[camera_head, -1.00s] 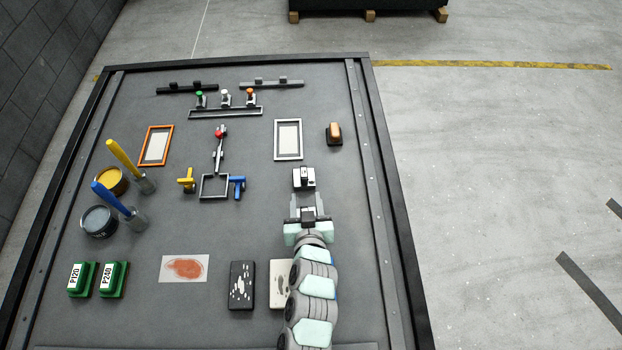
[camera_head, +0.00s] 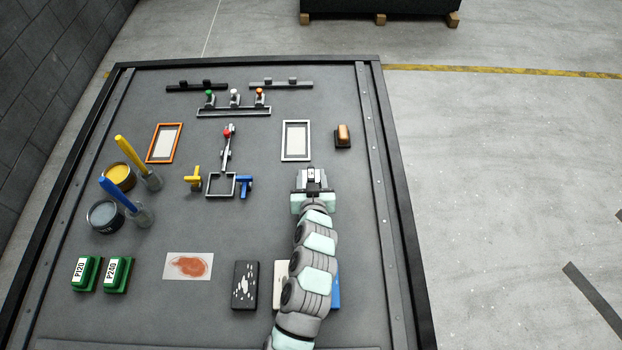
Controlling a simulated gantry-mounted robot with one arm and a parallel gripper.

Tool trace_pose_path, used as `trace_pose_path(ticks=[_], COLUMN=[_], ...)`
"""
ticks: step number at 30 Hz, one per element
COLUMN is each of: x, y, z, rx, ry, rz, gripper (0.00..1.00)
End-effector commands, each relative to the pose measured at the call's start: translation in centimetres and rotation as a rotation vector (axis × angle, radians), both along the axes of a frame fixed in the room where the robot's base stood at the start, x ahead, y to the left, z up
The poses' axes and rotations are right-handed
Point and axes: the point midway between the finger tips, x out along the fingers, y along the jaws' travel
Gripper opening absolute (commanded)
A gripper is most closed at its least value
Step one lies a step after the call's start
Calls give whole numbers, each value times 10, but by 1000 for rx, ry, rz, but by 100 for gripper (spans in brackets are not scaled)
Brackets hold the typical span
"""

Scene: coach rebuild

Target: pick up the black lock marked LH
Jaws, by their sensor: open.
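A small black and white piece (camera_head: 314,174), which looks like the lock, lies on the table right of centre, below the grey frame. Any LH marking on it is too small to read. My gripper (camera_head: 314,183) is open and has reached it, with its fingers at the piece's sides. The fingers and the pale green gripper body hide part of it. I cannot tell whether the fingers touch it.
A grey-framed panel (camera_head: 296,141) and an amber lamp (camera_head: 343,136) lie just beyond. A blue-handled tool (camera_head: 245,185) and a square frame (camera_head: 221,185) are to the left. A black block (camera_head: 245,286) lies near my arm. Table to the right is clear.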

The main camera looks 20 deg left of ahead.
Motion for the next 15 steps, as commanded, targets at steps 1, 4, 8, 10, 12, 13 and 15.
trace_pose_path(ticks=[1,4,8,10,12,13,15], x=[0,0,0,0,0,0,0], y=[0,0,0,0,0,0,0], z=[0,0,0,0,0,0,0], rx=[0,0,0,0,0,0,0], ry=[0,0,0,0,0,0,0], rz=[0,0,0,0,0,0,0], gripper=[45,44,33,27,22,19,14])
